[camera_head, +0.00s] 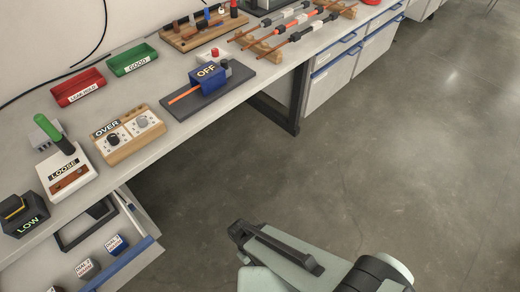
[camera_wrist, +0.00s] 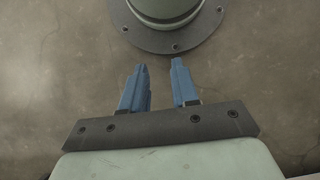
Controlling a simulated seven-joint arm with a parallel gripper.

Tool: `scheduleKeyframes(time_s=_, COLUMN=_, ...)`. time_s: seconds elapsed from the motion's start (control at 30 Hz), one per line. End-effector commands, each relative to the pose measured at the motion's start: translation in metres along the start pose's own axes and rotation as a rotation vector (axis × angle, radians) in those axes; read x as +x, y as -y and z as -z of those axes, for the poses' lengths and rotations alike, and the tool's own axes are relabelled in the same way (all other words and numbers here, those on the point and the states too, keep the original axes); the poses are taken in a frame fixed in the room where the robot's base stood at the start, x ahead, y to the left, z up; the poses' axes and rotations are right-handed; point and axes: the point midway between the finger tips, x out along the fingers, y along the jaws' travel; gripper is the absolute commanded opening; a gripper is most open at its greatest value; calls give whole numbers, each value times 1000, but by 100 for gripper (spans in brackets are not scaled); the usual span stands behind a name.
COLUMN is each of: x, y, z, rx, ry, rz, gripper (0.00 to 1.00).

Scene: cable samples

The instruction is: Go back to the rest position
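My gripper (camera_wrist: 158,66) shows in the wrist view with its two blue fingers apart and nothing between them. Bare concrete floor lies behind the fingers, and a round grey-green flanged part, seemingly my own base, is at the top of that view. In the head view my arm is at the bottom centre, over the floor and away from the bench. The fingers cannot be made out there.
The bench (camera_head: 165,135) holds a red bin (camera_head: 78,88), a green bin (camera_head: 132,60), a blue OFF device (camera_head: 207,78), an OVER dial block (camera_head: 128,137), a LOOSE unit (camera_head: 66,172) and a black LOW device (camera_head: 25,215). An open drawer (camera_head: 125,262) juts out below. The floor (camera_head: 380,150) is clear.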

Motion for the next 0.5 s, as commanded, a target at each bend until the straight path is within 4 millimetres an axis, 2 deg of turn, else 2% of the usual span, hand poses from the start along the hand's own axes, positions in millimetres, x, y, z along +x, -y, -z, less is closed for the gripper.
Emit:
scheduleKeyframes(time_s=0.1, x=7, y=-19, z=-7, rx=67, ry=15, rz=37, gripper=29)
scheduleKeyframes(time_s=0.5, x=31, y=-69, z=-33, rx=274, ry=56, rz=158, gripper=29)
